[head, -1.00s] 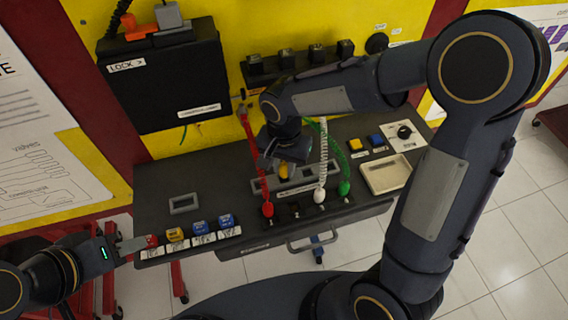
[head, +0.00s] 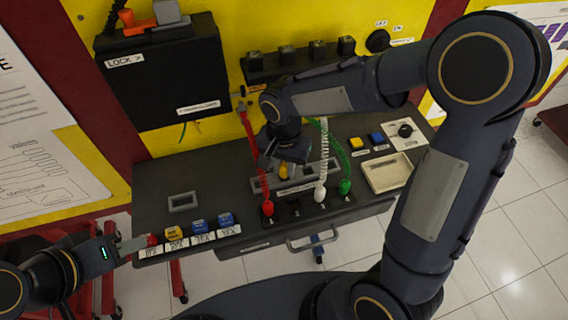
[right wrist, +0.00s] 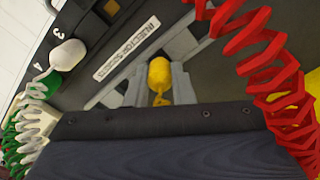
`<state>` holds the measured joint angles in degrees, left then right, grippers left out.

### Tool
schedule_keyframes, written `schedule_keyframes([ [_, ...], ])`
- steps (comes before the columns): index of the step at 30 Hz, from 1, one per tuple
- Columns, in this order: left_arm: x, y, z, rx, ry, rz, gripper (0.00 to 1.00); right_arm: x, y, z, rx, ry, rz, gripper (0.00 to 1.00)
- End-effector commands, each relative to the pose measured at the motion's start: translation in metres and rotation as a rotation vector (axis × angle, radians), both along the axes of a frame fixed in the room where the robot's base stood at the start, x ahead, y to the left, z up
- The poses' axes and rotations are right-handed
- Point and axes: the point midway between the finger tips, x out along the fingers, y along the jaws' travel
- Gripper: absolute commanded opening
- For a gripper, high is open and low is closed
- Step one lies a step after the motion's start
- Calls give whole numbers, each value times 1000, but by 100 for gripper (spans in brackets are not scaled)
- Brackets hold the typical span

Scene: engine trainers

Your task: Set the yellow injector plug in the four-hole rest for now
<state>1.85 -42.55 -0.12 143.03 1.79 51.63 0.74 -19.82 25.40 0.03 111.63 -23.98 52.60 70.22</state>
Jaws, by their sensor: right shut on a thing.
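The yellow injector plug (head: 284,171) is between the fingers of my right gripper (head: 282,163), over the back middle of the bench. In the right wrist view the plug (right wrist: 159,76) sits between two grey fingers, which are shut on it. A light grey bar (head: 262,184), likely the four-hole rest, lies below and around the plug. My arm and gripper hide much of it, and I cannot tell whether the plug touches it. My left gripper (head: 133,244) is at the bench's left end, beside a red block (head: 152,240); its jaw opening is unclear.
Red (head: 268,208), white (head: 320,194) and green (head: 344,187) plugs with coiled cords stand in the front row. Yellow (head: 174,233) and blue blocks line the front left. A cream tray (head: 388,174) is at right. The red cord (right wrist: 255,50) hangs close to my right gripper.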

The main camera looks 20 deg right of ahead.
Motion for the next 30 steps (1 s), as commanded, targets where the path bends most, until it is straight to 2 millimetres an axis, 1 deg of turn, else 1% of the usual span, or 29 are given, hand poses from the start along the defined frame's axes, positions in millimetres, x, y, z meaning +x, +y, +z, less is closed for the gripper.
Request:
schedule_keyframes([
  [18,0,0,-9,0,0,0,36,0,0,-10,0,0,0,0],
  [19,0,0,-8,0,0,0,36,0,0,-9,0,0,0,25],
  [21,0,0,-8,0,0,0,36,0,0,-9,0,0,0,32],
  [30,0,0,-7,0,0,0,36,0,0,-7,0,0,0,32],
])
